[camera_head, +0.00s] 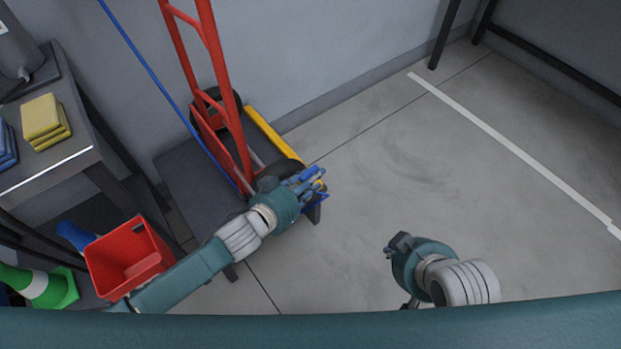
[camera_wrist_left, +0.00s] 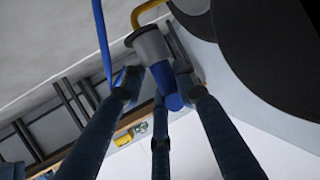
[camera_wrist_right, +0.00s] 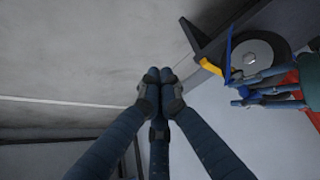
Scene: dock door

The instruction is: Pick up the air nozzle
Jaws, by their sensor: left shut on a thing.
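The air nozzle shows in the left wrist view as a grey barrel (camera_wrist_left: 150,45) with a bent yellow tube and a blue lower part. My left gripper (camera_wrist_left: 160,85) is shut on it, with the fingers around the blue part. In the head view my left gripper (camera_head: 308,182) is beside the hand truck's wheel, and its fingers hide most of the nozzle. My right gripper (camera_head: 397,246) is empty over open floor. Its fingertips (camera_wrist_right: 160,84) are together in the right wrist view.
A red hand truck (camera_head: 212,45) stands by the wall, with a blue hose (camera_head: 150,70) near it. A red bin (camera_head: 130,258), a green cone (camera_head: 42,286) and a bench (camera_head: 50,172) with yellow pads (camera_head: 44,122) are at left. The floor at right is clear.

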